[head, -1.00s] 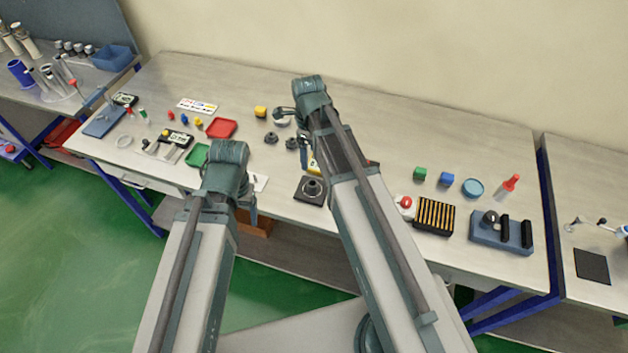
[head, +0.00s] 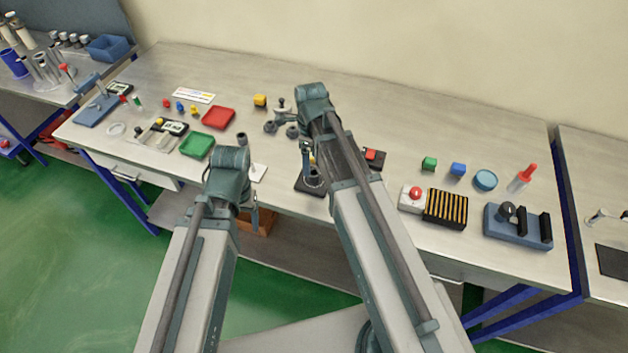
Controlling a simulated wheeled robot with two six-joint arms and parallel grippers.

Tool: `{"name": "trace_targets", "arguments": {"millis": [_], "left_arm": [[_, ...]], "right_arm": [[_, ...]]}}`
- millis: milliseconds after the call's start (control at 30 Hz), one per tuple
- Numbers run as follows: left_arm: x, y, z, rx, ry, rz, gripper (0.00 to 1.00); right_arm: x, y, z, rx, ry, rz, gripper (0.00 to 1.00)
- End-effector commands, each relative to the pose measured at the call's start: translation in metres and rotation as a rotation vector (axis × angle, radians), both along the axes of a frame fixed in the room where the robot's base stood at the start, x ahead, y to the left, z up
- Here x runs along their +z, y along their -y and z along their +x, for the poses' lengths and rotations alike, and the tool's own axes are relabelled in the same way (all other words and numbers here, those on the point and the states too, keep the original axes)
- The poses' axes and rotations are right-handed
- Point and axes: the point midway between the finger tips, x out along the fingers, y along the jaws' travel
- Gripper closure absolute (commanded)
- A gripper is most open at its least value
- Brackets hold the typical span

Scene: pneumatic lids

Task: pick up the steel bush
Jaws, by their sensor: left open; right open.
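A small dark grey upright cylinder (head: 242,139), which looks like the steel bush, stands on the table between the green tray and my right arm. Two other small dark round pieces stand right of it, one at the left (head: 270,127) and one at the right (head: 292,132). They are too small to tell apart surely. My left gripper (head: 255,212) is open and hangs near the table's front edge, below and apart from the cylinder. My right gripper (head: 306,152) is open and empty, right of these pieces, by a black square fixture (head: 305,187). My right arm partly hides that fixture.
A red tray (head: 218,118) and a green tray (head: 196,146) lie left of the cylinder. Right of my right arm stand a red button box (head: 412,198), a slotted black block (head: 446,207) and a blue fixture (head: 517,228).

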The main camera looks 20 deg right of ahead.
Motion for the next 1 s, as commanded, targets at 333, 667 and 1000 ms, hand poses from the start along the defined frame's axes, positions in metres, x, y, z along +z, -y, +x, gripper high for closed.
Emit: {"name": "trace_targets", "arguments": {"millis": [333,667,1000], "left_arm": [[-0.019,0.0,0.0,0.001,0.0,0.0,0.26],[-0.053,0.0,0.0,0.002,0.0,0.0,0.26],[-0.051,0.0,0.0,0.001,0.0,0.0,0.26]], "right_arm": [[-0.019,0.003,-0.005,-0.001,0.0,0.0,0.2],[-0.053,0.006,-0.009,0.0,0.0,0.0,0.2],[-0.051,0.006,-0.009,0.0,0.0,0.0,0.36]]}}
